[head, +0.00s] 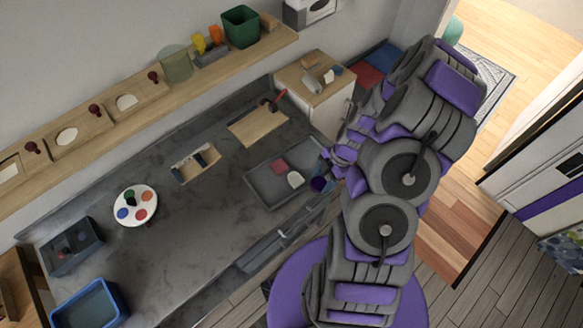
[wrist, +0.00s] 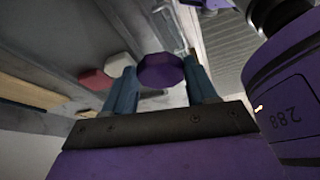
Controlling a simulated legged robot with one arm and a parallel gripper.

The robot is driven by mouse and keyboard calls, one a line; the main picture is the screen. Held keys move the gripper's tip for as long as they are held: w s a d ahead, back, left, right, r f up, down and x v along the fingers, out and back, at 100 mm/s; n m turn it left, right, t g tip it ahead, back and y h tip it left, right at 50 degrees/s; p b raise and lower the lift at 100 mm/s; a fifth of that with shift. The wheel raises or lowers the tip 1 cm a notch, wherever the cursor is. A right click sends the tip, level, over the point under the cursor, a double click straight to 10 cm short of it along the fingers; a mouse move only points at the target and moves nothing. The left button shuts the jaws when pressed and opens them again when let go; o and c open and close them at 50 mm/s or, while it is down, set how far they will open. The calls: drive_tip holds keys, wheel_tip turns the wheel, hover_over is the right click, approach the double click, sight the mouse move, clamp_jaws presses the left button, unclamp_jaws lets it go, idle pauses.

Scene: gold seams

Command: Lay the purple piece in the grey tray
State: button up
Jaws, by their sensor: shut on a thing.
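In the wrist view the purple piece (wrist: 161,70), with a many-sided face, is held between the two blue fingers of my gripper (wrist: 162,88). In the head view the purple piece (head: 318,183) shows small and dark at the end of my arm, by the right side of the grey tray (head: 262,192). I cannot tell its exact height above the tray. The grey tray holds a red piece (head: 279,167) and a white piece (head: 295,179); these also show in the wrist view as a red piece (wrist: 95,80) and a white piece (wrist: 119,64).
A wooden board (head: 258,125) lies behind the tray. A small wooden box (head: 195,165) and a round palette (head: 135,204) stand to the left. A dark tray (head: 72,262) and a blue bin (head: 75,318) are at the far left. The counter between has free room.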

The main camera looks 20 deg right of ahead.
drive_tip(key=shift+s+d+f+n+g, duration=0.1)
drive_tip(key=shift+s+f+n+g, duration=0.05)
drive_tip(key=shift+s+n, duration=0.3)
drive_tip(key=shift+s+d+f+n+g, duration=0.1)
drive_tip(key=shift+s+f+n+g, duration=0.05)
drive_tip(key=shift+s+n, duration=0.3)
drive_tip(key=shift+w+f, duration=0.15)
hover_over(311, 159)
drive_tip(key=d, duration=0.1)
drive_tip(key=shift+w+d+f, duration=0.2)
drive_tip(key=shift+f, duration=0.45)
drive_tip(key=shift+f+b, duration=0.4)
drive_tip(key=shift+f, duration=1.35)
drive_tip(key=shift+f, duration=0.15)
drive_tip(key=o, duration=1.1)
